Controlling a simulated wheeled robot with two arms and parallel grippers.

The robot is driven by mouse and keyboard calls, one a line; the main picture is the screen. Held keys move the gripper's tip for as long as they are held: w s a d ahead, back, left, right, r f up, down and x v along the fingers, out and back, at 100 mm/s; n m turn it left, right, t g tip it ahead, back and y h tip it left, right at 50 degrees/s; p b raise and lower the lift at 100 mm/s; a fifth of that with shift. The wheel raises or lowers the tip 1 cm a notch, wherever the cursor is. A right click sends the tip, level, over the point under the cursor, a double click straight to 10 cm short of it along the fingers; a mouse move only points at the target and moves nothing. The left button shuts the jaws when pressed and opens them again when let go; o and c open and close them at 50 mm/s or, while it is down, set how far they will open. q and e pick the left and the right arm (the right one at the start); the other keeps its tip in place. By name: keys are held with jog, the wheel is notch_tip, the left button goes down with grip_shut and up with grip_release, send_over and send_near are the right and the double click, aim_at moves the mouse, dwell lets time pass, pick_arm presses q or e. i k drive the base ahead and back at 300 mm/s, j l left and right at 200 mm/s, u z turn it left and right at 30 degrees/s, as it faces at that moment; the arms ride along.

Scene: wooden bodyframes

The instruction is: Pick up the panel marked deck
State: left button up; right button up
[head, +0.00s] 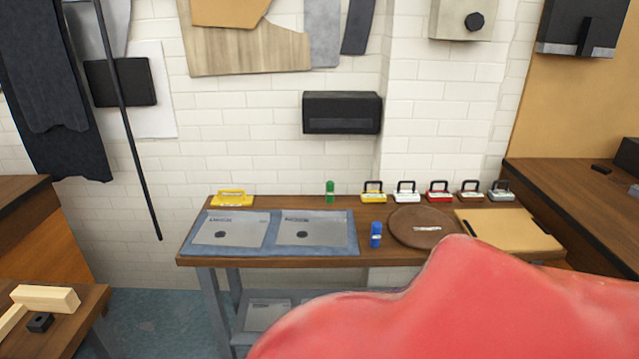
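A narrow wooden workbench (392,252) stands against the white brick wall. Two flat grey panels, a left one (250,232) and a right one (325,230), lie side by side on a blue-grey mat (349,246) at its left. Each has small dark lettering and a dark oval spot. The lettering is too small to read, so I cannot tell which is marked deck. Another pale flat panel (268,315) lies on the lower shelf, partly hidden. Neither of my grippers is in view.
A large red glossy shape (480,310) fills the lower right and hides part of the bench. A round brown board (405,222), tan board (510,234), blue bottle (376,235), green bottle (330,192) and several small handled items stand on the bench. Wooden tables flank it.

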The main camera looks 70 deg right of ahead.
aim_at(248, 230)
jog(key=z, duration=1.85)
